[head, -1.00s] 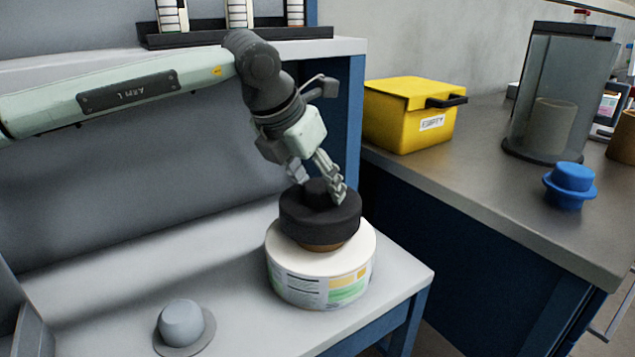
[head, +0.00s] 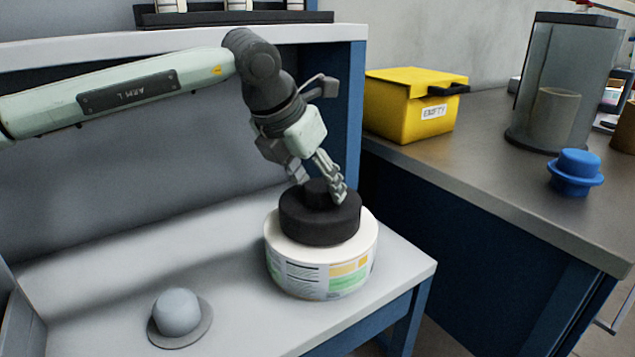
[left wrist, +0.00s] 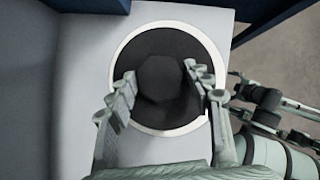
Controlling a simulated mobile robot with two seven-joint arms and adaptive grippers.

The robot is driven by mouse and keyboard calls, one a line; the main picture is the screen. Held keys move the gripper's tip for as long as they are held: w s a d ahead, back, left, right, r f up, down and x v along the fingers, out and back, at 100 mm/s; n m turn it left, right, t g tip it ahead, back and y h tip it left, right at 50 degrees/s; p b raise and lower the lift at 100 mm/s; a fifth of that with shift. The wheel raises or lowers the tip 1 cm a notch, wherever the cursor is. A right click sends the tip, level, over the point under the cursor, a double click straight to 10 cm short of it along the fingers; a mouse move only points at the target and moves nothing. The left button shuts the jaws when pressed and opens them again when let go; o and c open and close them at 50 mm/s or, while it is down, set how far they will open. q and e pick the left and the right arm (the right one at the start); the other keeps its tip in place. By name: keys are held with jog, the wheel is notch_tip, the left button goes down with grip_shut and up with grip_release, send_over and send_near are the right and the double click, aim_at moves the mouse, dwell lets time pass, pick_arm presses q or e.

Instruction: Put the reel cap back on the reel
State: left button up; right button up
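The black reel cap (head: 318,224), a wide disc with a knob on top, sits upright on the white reel (head: 318,280) with a coloured label, near the bench's right corner. The brown core is hidden beneath the cap. My left gripper (head: 319,187) points down from above, a finger on each side of the knob. The left wrist view shows the fingers (left wrist: 158,85) close against the knob of the cap (left wrist: 160,118), and the reel's white rim (left wrist: 127,49) around the cap.
A grey domed piece on a disc (head: 178,314) lies on the bench at front left. A yellow box (head: 405,108), a clear canister (head: 560,85) and a blue knobbed cap (head: 575,173) stand on the right counter. A dark rack (head: 205,17) stands above the bench.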

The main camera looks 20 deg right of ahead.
pick_arm(q)
jog(key=o, duration=0.5)
jog(key=v, duration=1.2)
